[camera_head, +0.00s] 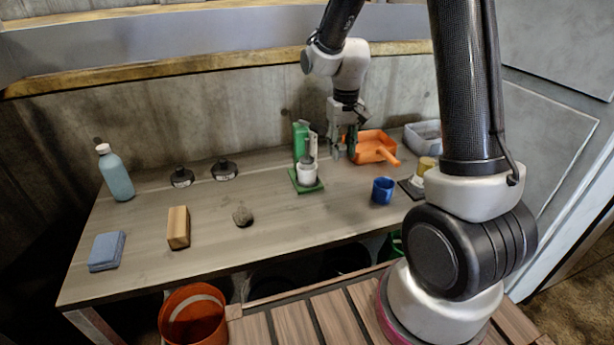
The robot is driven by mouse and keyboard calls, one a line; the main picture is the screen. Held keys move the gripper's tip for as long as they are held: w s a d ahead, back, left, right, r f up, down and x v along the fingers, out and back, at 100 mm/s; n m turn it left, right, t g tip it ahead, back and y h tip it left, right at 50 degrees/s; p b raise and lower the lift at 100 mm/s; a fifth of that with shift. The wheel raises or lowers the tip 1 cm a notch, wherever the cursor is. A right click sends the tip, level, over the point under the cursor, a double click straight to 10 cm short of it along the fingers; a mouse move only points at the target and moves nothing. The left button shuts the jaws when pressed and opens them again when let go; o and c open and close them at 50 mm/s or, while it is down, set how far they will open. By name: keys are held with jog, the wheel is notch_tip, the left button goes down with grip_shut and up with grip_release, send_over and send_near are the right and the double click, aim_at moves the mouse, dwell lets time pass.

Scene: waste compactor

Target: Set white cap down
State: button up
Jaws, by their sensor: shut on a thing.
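My gripper (343,150) hangs above the back right part of the table, fingers pointing down. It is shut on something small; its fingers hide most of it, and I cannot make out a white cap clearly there. Just left of the fingers, a white cylinder (307,174) with a grey top stands on a green square base (305,187). A green upright piece (300,138) stands behind it. The gripper is higher than the base and to its right.
An orange scoop (372,147) lies behind and right of the gripper. A blue cup (382,190) stands nearer the front.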

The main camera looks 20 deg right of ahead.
aim_at(339, 184)
notch_tip(339, 184, down, 10)
jog(key=shift+r, duration=0.1)
dwell(0.4)
jog(key=o, duration=0.8)
jog(key=shift+c, duration=0.2)
